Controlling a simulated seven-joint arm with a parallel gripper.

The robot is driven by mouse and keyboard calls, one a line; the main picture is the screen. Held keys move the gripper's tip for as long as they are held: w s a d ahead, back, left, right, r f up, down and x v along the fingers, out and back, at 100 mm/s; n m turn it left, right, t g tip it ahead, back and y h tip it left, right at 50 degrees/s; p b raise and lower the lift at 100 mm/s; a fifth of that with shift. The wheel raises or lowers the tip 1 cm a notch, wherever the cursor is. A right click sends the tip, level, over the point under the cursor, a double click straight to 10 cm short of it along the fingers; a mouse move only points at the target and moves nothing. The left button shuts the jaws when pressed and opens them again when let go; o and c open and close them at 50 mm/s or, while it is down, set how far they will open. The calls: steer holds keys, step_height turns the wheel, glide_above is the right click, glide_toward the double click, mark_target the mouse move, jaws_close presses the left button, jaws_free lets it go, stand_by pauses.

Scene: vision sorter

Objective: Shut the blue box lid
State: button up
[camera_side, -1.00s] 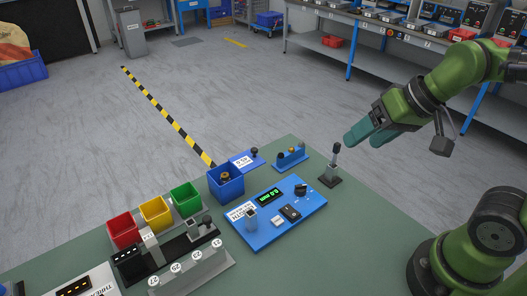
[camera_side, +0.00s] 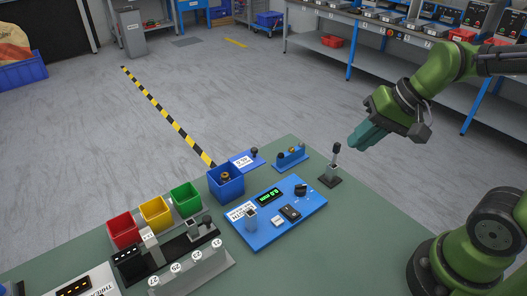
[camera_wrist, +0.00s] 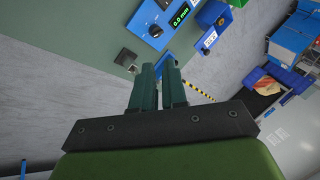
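The blue box (camera_side: 226,189) stands near the back edge of the green table in the side view, with its top open and a brownish round object (camera_side: 225,177) inside. A flat blue plate (camera_side: 243,163) with a white label and a dark knob lies behind it to the right. I cannot tell if this plate is the lid. My gripper (camera_side: 362,136) is in the air above and right of the table, well away from the box. In the wrist view its two green fingers (camera_wrist: 159,88) are close together with nothing seen between them.
An upright black-handled lever (camera_side: 334,162) stands below my gripper. A blue control panel (camera_side: 268,232) with a green display lies right of the box. Green (camera_side: 186,199), yellow (camera_side: 155,213) and red (camera_side: 123,230) bins stand to its left. A small blue rack (camera_side: 291,158) is at the back edge.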

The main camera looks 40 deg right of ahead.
steer(key=w+f+m, duration=0.1)
steer(key=w+m, duration=0.1)
steer(key=m, duration=0.1)
steer(key=w+f+m+y, duration=0.1)
steer(key=w+f+m, duration=0.1)
steer(key=w+m, duration=0.1)
steer(key=w+f+m+y, duration=0.1)
steer(key=w+m, duration=0.1)
steer(key=m, duration=0.2)
steer(key=shift+w+d+f+m+g, duration=0.2)
steer(key=shift+d+f+m+g, duration=0.1)
steer(key=shift+f+g, duration=0.1)
jaws_close()
steer(key=m+t+y, duration=0.1)
steer(key=m+t, duration=0.1)
steer(key=m, duration=0.7)
glide_toward(256, 155)
step_height(256, 155, down, 3)
steer(key=d, duration=0.1)
steer(key=w+a, duration=0.1)
steer(key=a+f, duration=0.1)
steer(key=shift+w+a, duration=0.25)
steer(key=shift+w, duration=0.15)
steer(key=shift+w+a, duration=0.3)
steer(key=shift+w, duration=0.05)
steer(key=shift+r, duration=0.1)
